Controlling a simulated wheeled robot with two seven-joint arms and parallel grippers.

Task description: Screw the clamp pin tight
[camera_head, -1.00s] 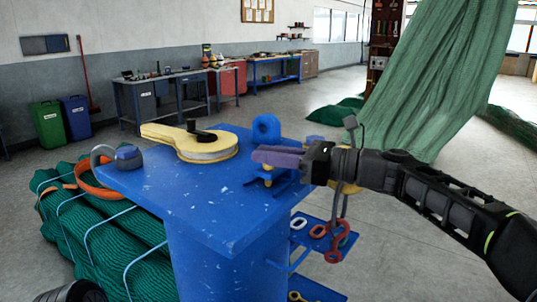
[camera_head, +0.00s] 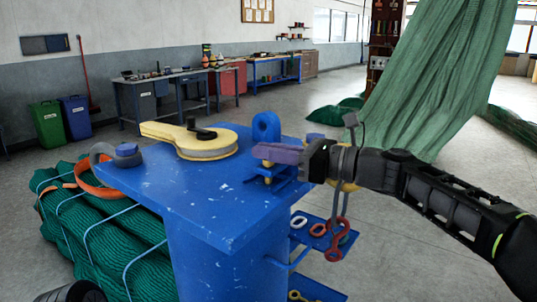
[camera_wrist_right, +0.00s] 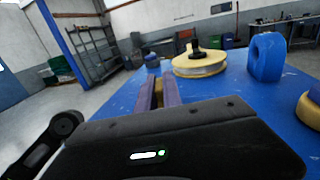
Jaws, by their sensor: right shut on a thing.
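My right gripper (camera_head: 278,153) has purple fingers and reaches in from the right over the far right corner of the blue stand (camera_head: 185,205). Its fingers are shut on the clamp pin, a small yellow piece (camera_wrist_right: 158,94) partly showing between them in the right wrist view. Below the fingers in the head view is the blue clamp bracket (camera_head: 277,176) with a bit of yellow. The fingers hide most of the pin, and its thread cannot be seen. My left gripper is in neither view.
An upright blue eye lug (camera_head: 266,127) stands close behind the fingers. A yellow disc-shaped block with an arm (camera_head: 205,147) lies on the stand. A lower blue shelf (camera_head: 320,232) holds links. Green netting (camera_head: 100,215) lies at the left.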

